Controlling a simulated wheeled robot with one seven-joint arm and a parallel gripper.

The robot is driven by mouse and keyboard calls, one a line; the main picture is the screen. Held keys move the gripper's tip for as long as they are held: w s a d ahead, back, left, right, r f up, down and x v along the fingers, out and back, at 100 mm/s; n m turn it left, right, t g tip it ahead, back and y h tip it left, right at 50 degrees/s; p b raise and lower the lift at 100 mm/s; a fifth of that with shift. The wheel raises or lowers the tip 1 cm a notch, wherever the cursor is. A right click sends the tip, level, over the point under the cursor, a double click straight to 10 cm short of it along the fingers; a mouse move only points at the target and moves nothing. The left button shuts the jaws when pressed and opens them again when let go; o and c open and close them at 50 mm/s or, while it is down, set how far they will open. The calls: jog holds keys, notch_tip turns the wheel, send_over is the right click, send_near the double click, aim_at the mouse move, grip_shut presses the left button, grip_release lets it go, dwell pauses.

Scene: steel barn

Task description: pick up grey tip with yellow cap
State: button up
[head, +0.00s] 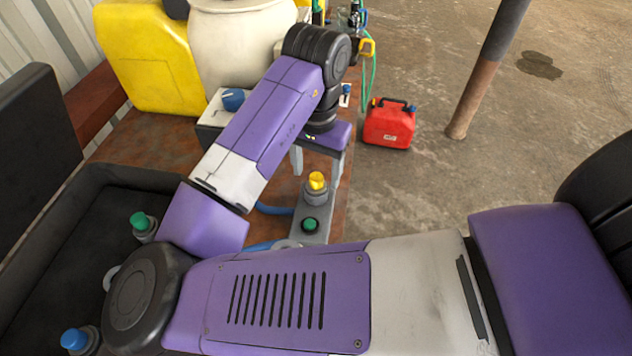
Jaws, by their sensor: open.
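The grey tip with yellow cap (316,190) stands upright in a narrow grey holder on the rusty brown tabletop, in the middle of the head view. My gripper (315,175) is above it, pointing down. Its two grey fingers are apart, with the yellow cap just below or between them in the picture. I cannot tell whether either finger touches the cap. Nothing is held. My purple and white arm hides part of the table around it.
A green-centred socket (310,226) is just in front on the same holder. A dark tray (110,178) at left holds a green-capped tip (143,226) and a blue-capped tip (78,341). A yellow canister (150,55) and cream pot (235,45) stand behind. A red can (389,125) is right.

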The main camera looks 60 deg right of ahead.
jog(key=shift+f, duration=1.2)
grip_shut()
jog(key=shift+r, duration=0.15)
notch_tip(320, 180, up, 20)
jog(key=f+p, duration=0.1)
notch_tip(320, 180, up, 6)
jog(key=p, duration=0.5)
send_over(316, 176)
jog(key=shift+f, duration=0.1)
